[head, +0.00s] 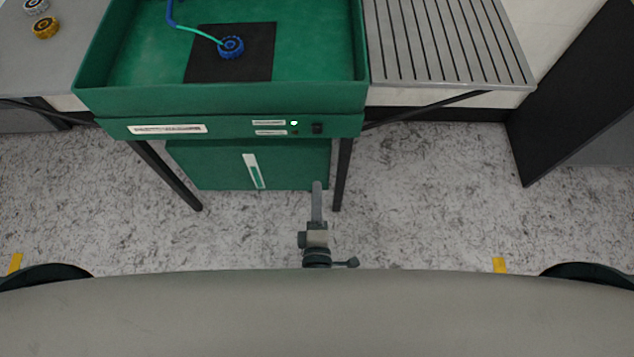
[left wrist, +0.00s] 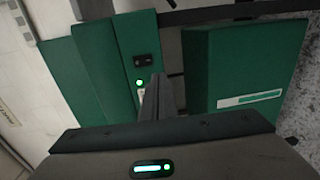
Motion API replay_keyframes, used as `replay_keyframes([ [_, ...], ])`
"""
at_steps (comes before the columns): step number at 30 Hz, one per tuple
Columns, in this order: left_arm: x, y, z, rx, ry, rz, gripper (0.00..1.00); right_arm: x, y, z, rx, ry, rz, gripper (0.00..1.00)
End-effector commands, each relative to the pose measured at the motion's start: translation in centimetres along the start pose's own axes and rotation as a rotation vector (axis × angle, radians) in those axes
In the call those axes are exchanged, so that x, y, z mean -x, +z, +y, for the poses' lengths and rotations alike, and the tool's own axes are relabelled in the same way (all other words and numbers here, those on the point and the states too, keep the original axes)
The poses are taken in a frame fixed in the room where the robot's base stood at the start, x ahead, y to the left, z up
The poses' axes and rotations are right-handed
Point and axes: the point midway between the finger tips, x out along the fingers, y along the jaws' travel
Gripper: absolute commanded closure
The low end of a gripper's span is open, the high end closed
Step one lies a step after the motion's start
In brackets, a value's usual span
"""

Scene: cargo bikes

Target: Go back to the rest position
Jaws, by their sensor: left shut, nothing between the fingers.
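My left gripper (head: 317,187) shows in the middle of the head view, just above the grey edge at the bottom. Its grey fingers are together, with nothing between them, and point at the green washing station (head: 220,100). In the left wrist view the dark closed fingers (left wrist: 158,100) stand in front of the station's panel (left wrist: 137,62) with a lit green light and the green cabinet door (left wrist: 243,70). I cannot tell the exact gap to the station, but no contact shows. My right gripper is not in view.
The station's basin holds a dark mat (head: 255,68) with a blue round brush-like part (head: 231,47) on a hose. A slatted grey surface (head: 440,40) adjoins on the right. A grey table (head: 70,55) with two small knobbed parts stands left. The speckled floor (head: 430,190) is open at right.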

Motion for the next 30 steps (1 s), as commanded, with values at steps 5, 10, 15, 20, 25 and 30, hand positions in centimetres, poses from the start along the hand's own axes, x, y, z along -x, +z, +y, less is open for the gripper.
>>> replay_keyframes([
  [5, 0.2, 0.0, 0.0, 0.0, 0.0, 0.0, 1.0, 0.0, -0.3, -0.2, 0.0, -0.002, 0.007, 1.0],
  [10, 0.2, 0.0, 0.0, 0.0, 0.0, 0.0, 1.0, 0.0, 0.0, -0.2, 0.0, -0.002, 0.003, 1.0],
  [15, 0.2, 0.0, 0.0, 0.0, 0.0, 0.0, 1.0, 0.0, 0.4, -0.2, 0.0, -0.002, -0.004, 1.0],
  [20, 0.2, 0.0, -0.1, -0.004, -0.001, -0.002, 1.0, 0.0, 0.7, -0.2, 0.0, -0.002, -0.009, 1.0],
  [25, 0.3, -0.1, -2.2, -0.094, -0.023, -0.044, 1.0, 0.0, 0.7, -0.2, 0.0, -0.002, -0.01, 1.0],
  [30, 1.1, -0.6, -8.2, -0.334, -0.098, -0.163, 1.0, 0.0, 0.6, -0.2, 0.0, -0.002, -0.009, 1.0],
])
